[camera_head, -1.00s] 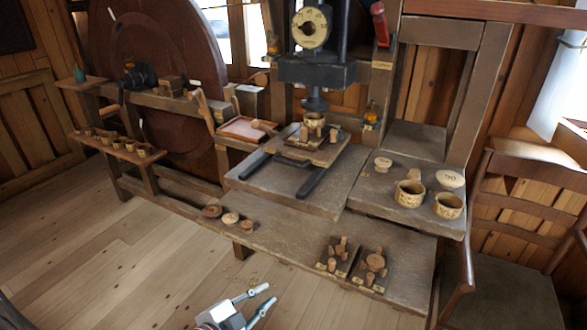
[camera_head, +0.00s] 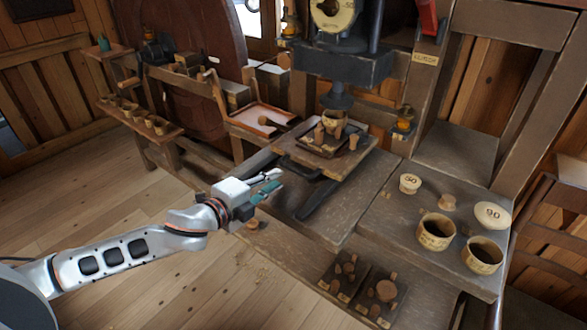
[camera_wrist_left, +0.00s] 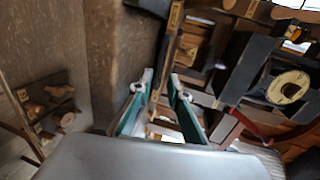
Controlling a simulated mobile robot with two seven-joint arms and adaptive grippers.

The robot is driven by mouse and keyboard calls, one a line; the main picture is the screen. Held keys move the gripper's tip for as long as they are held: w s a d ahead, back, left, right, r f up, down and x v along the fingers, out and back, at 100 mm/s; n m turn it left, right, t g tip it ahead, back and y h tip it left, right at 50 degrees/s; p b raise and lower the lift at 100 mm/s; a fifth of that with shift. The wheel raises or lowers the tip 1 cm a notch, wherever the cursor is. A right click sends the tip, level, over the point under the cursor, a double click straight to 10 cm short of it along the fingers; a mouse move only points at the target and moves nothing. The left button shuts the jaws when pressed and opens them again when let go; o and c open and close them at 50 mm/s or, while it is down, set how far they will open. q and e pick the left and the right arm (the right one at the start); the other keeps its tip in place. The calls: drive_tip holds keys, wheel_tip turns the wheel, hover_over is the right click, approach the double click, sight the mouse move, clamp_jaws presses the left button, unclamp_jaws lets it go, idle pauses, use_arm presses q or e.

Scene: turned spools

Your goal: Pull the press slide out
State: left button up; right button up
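The press slide (camera_head: 357,159) is a wooden board under the press head, bearing a dark tray with small wooden pegs and a cup. Dark rails (camera_head: 318,201) run forward from beneath it. A dark handle bar (camera_head: 300,167) shows at its front edge, near my gripper. My left gripper (camera_head: 272,182) is in front of and to the left of the slide, by the left rail. Its teal-padded fingers are apart and empty; they also show spread in the left wrist view (camera_wrist_left: 160,100). I cannot tell if they touch anything. My right gripper is not in view.
The press head (camera_head: 337,100) stands over the slide. Two cups (camera_head: 436,232) and round lids (camera_head: 492,214) stand on the right bench. Dark trays with pegs (camera_head: 382,293) lie on the lower front shelf. A shallow tray (camera_head: 262,120) is left of the press.

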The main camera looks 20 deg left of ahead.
sight(292, 170)
use_arm(q)
drive_tip(key=x, duration=0.7)
clamp_jaws()
